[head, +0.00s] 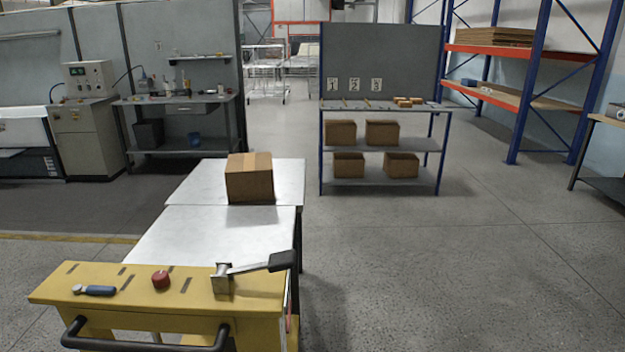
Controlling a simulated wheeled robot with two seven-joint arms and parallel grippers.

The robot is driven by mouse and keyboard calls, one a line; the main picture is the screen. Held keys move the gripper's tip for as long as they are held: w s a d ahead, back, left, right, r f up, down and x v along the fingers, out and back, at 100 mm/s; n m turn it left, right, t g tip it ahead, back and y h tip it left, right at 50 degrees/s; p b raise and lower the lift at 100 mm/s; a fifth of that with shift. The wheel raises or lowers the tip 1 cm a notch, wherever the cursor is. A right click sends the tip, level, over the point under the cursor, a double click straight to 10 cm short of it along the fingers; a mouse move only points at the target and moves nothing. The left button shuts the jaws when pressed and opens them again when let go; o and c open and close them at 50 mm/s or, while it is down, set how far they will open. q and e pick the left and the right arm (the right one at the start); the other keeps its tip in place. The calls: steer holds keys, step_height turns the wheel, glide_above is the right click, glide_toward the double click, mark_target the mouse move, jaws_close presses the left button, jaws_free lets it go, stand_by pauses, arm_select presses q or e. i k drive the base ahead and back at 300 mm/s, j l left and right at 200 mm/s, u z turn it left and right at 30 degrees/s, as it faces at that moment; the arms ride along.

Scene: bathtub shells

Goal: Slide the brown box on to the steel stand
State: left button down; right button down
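A closed brown cardboard box (250,182) with a lighter tape strip sits upright on a pale metal surface. That surface is in two panels, a far one (200,184) and a near one (205,232), with a seam between them. The box appears to rest on the far panel, its front bottom edge close to the seam. I cannot tell for sure which panel is the steel stand; the far one looks like a separate top. Neither of my grippers is in view, and nothing touches the box.
A shelf unit (381,148) with several boxes stands behind right. The floor at right is clear.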

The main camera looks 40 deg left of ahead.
mark_target(249, 177)
steer(key=k+j, duration=0.2)
steer(key=j, duration=0.2)
steer(key=k+j, duration=0.2)
steer(key=j, duration=0.25)
steer(key=k+j+z, duration=0.1)
steer(key=j, duration=0.3)
steer(key=k+j, duration=0.4)
steer(key=j, duration=0.3)
steer(key=k+j+z, duration=0.15)
steer(key=j, duration=0.25)
steer(key=k+j, duration=0.1)
steer(key=j, duration=0.25)
steer(key=k+j+z, duration=0.1)
steer(key=j, duration=0.3)
steer(key=k+j+z, duration=0.1)
steer(key=j, duration=0.25)
steer(key=k+j, duration=0.2)
steer(key=j, duration=0.15)
steer(key=k+j+z, duration=0.1)
steer(key=j, duration=0.3)
